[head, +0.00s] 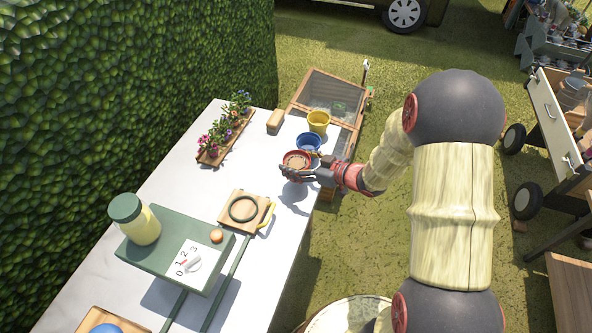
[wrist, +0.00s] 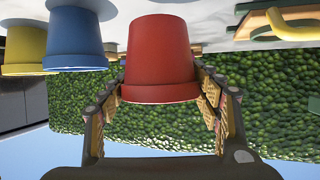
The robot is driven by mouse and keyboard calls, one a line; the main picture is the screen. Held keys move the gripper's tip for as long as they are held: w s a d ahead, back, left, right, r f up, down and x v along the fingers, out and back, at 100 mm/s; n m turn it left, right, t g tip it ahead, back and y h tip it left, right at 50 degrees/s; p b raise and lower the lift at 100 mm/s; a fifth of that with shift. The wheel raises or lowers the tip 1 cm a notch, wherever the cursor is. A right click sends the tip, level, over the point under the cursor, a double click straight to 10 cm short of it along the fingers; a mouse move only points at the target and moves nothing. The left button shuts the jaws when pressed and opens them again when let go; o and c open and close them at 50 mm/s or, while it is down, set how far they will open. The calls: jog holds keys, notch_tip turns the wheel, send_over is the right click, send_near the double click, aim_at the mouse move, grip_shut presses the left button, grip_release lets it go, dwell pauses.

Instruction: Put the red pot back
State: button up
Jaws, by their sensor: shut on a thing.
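The red pot (head: 297,158) is near the far right end of the white table, in front of the blue pot. My gripper (head: 300,172) reaches it from the right and is shut on it. In the wrist view the red pot (wrist: 159,55) sits between the two fingers of my gripper (wrist: 161,90), one on each side. The blue pot (head: 308,142) and the yellow pot (head: 318,121) stand in a row behind it; the wrist view shows the blue pot (wrist: 75,40) and the yellow pot (wrist: 24,45) at left. I cannot tell whether the red pot touches the table.
The white table (head: 262,158) has bare room left of the red pot. A flower planter (head: 224,138) and a wooden block (head: 275,121) lie further back. A wooden cold frame (head: 334,92) stands beyond.

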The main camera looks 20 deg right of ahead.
jog(key=f+b, duration=0.1)
jog(key=f, duration=0.1)
jog(key=f+b, duration=0.1)
jog(key=shift+w+f, duration=0.2)
jog(key=shift+f, duration=0.15)
jog(key=shift+r, duration=0.1)
jog(key=o, duration=1.4)
jog(key=shift+o, duration=0.5)
